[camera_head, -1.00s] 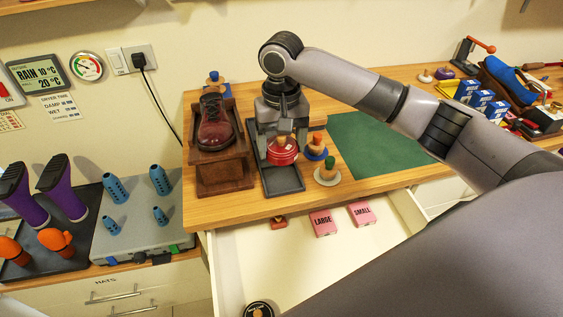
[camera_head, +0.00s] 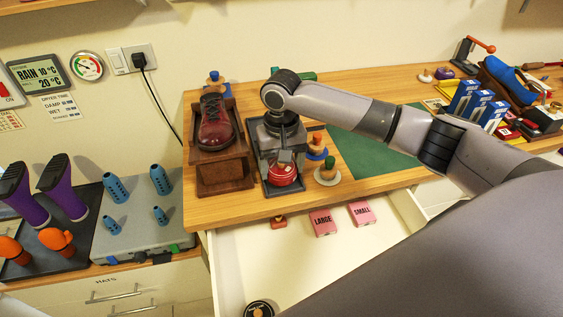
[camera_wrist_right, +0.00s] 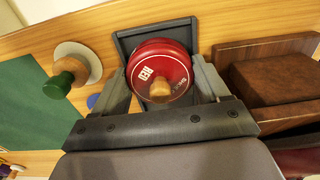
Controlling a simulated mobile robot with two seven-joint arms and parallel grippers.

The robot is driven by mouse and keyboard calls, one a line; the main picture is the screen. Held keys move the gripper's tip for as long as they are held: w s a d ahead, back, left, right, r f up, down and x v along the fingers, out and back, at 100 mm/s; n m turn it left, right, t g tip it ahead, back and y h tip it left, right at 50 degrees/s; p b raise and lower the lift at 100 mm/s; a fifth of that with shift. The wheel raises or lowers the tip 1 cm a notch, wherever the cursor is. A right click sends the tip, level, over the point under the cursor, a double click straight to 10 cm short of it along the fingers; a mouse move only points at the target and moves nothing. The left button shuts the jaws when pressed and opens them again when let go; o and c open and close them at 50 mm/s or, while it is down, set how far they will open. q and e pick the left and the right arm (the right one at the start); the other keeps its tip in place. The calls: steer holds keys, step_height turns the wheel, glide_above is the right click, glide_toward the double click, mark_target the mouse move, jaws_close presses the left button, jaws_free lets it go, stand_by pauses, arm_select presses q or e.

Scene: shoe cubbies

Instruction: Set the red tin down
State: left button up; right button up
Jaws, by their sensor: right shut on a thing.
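The red tin (camera_head: 285,176) is round, with a pale wooden knob on top. It is at the near end of a dark grey tray (camera_head: 286,192) on the wooden counter. My right gripper (camera_head: 283,164) is shut on it from above. In the right wrist view the tin (camera_wrist_right: 160,66) sits between the two fingers of the gripper (camera_wrist_right: 160,85), and the tray (camera_wrist_right: 150,30) shows beyond it. I cannot tell whether the tin's base touches the tray floor. My left gripper is not in view.
A brown shoe (camera_head: 216,125) on a wooden stand is left of the tray. A green mat (camera_head: 370,150) is clear. An open drawer (camera_head: 270,265) lies below.

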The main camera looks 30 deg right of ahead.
steer(key=shift+f, duration=0.3)
steer(key=o, duration=1.1)
steer(key=shift+r, duration=0.1)
step_height(320, 180, up, 13)
steer(key=shift+b, duration=0.3)
